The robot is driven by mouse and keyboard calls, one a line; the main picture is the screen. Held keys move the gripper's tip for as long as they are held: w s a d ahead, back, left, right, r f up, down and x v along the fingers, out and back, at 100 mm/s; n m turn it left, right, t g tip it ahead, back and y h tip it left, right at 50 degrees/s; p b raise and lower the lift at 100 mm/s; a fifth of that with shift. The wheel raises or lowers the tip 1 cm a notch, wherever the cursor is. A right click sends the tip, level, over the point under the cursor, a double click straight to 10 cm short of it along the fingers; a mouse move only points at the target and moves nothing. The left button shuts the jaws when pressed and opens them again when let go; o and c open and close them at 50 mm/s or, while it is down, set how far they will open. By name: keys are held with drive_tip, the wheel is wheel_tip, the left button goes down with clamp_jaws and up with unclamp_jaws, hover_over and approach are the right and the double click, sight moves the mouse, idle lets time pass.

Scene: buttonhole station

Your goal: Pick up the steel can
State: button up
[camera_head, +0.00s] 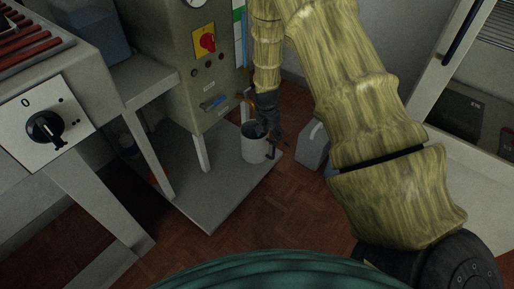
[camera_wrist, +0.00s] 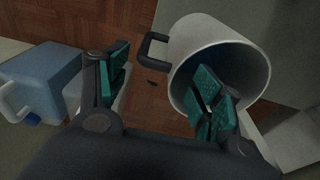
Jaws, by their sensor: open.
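The steel can (camera_head: 253,150) is a pale grey open can with a dark side handle. It stands on the grey low platform, near its right edge. In the wrist view the can (camera_wrist: 183,37) shows its open, dark inside, and its handle (camera_wrist: 147,49) points left. My gripper (camera_head: 267,139) is above the can on its handle side, pointing down. In the wrist view my gripper (camera_wrist: 160,88) is open. Its right finger overlaps the can's mouth; its left finger is outside, left of the handle. Whether either finger touches the can cannot be told.
A grey-blue jug (camera_head: 314,146) stands on the floor right of the can; it also shows in the wrist view (camera_wrist: 42,78). The machine cabinet (camera_head: 200,75) rises close behind. The platform (camera_head: 205,205) has free room in front. A table with a dial (camera_head: 45,127) is left.

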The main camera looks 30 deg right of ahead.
wheel_tip(320, 180, down, 3)
drive_tip(key=shift+w+d+b, duration=0.1)
drive_tip(key=shift+d+b, duration=0.05)
drive_tip(key=shift+b, duration=0.45)
drive_tip(key=shift+r, duration=0.1)
clamp_jaws()
